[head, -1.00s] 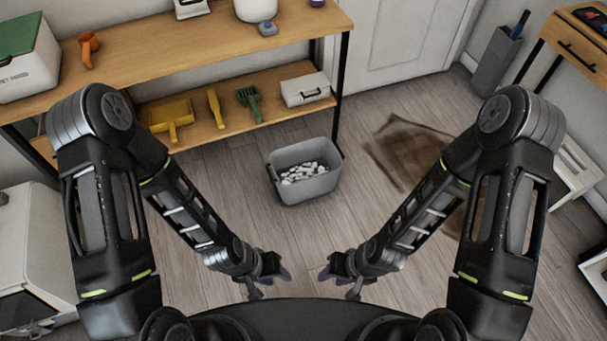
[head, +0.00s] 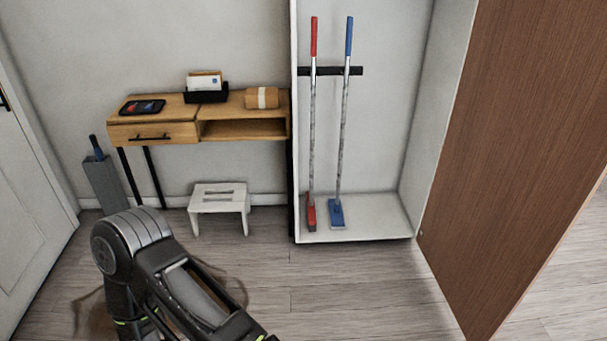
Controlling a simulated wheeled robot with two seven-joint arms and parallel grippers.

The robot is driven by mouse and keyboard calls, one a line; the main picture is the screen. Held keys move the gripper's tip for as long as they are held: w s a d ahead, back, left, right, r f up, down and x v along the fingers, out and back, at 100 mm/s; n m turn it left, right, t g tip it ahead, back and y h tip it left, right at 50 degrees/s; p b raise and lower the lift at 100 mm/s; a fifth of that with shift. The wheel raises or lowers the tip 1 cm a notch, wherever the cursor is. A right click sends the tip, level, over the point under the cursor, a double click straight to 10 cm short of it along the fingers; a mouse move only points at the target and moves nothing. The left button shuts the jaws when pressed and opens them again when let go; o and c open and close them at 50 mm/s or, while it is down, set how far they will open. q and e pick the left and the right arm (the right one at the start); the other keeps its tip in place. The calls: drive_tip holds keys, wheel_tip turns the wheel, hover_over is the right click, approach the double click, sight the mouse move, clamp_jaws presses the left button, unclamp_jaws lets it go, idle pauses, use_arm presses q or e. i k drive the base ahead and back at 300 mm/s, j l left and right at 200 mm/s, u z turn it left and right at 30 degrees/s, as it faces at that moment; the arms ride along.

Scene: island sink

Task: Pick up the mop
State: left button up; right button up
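Two long-handled cleaning tools stand upright in an open white cabinet (head: 380,222). One has a red grip and a red head (head: 312,130). The other has a blue grip and a flat blue head (head: 343,130). I cannot tell for certain which one is the mop. Both lean at a dark holder bar (head: 356,71) on the cabinet's back wall. One of my arms shows at the lower left, well apart from the cabinet. Neither of my grippers is in view.
A brown wooden door panel (head: 530,130) stands open on the cabinet's right. Left of it are a wooden wall desk (head: 155,132), a white stool (head: 219,202) and a grey bin (head: 105,182). Floor before the cabinet (head: 350,280) is clear.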

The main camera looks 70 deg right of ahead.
sight(336, 218)
drive_tip(key=z, duration=2.85)
drive_tip(key=i+j+z, duration=0.15)
drive_tip(key=i+z, duration=0.3)
drive_tip(key=i+j+z, duration=0.2)
drive_tip(key=z, duration=0.3)
drive_tip(key=i+j, duration=0.2)
drive_tip(key=j, duration=0.15)
drive_tip(key=i+j+z, duration=0.1)
drive_tip(key=i+j, duration=0.35)
drive_tip(key=j, duration=0.25)
drive_tip(key=i+j+z, duration=0.1)
drive_tip(key=j, duration=0.25)
drive_tip(key=i+j, duration=0.3)
drive_tip(key=i+j+z, duration=0.1)
drive_tip(key=j, duration=0.35)
drive_tip(key=i, duration=0.1)
